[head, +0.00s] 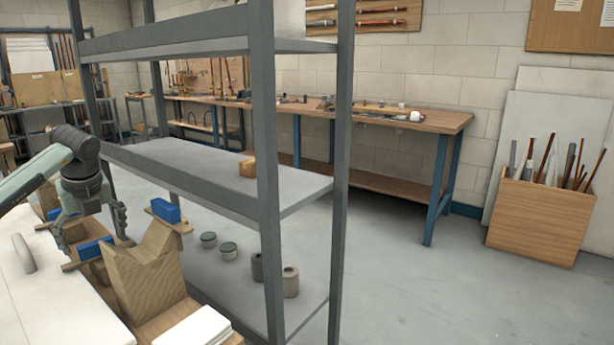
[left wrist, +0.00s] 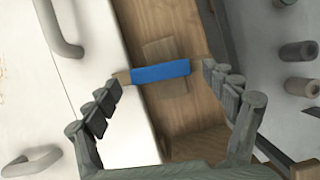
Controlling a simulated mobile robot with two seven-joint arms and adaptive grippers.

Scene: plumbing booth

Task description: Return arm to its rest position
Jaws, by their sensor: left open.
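My left gripper (head: 92,222) is at the left of the head view, over the near end of a wooden stand. In the left wrist view, its two fingers (left wrist: 165,88) are spread wide apart. A blue-sleeved wooden bar (left wrist: 160,72) shows between the fingertips in that view, with wood beneath it. I cannot tell whether the fingers touch it. In the head view a blue-sleeved bar (head: 95,249) lies just below the gripper. My right gripper is in neither view.
A grey metal shelf rack (head: 264,170) stands close on the right of the arm, with small pots (head: 228,250) on its lower shelf. A white surface with a handle (head: 24,254) lies at the left. Open floor (head: 400,290) is beyond the rack.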

